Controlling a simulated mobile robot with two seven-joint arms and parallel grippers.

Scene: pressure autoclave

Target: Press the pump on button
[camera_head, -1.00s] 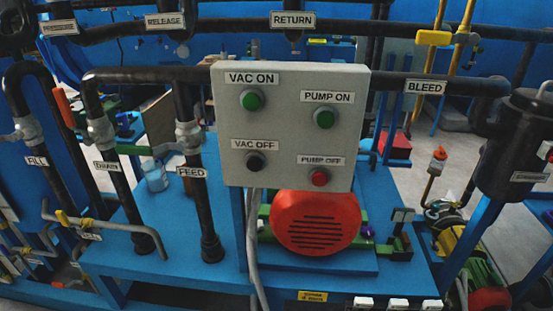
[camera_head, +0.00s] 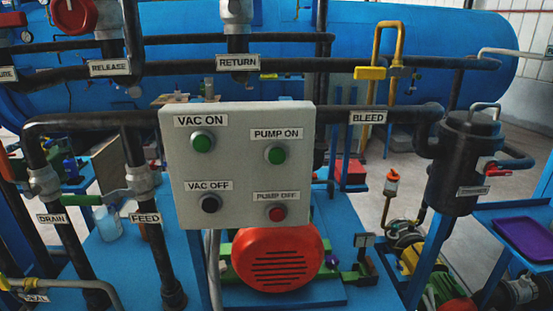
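The pump on button (camera_head: 276,155) is a round green button at the upper right of a light grey control box (camera_head: 240,183), under a label reading PUMP ON. The green vac on button (camera_head: 202,142) is at the box's upper left. The dark vac off button (camera_head: 210,203) is at the lower left, and the red pump off button (camera_head: 277,213) is at the lower right. Neither of my grippers is in view, and nothing covers the box's face.
Dark pipes run behind and beside the box, including the feed pipe (camera_head: 150,225) at left and the bleed pipe (camera_head: 380,116) at right. A red motor (camera_head: 277,258) sits below it. A black tank (camera_head: 458,165) stands at right. The space before the box looks clear.

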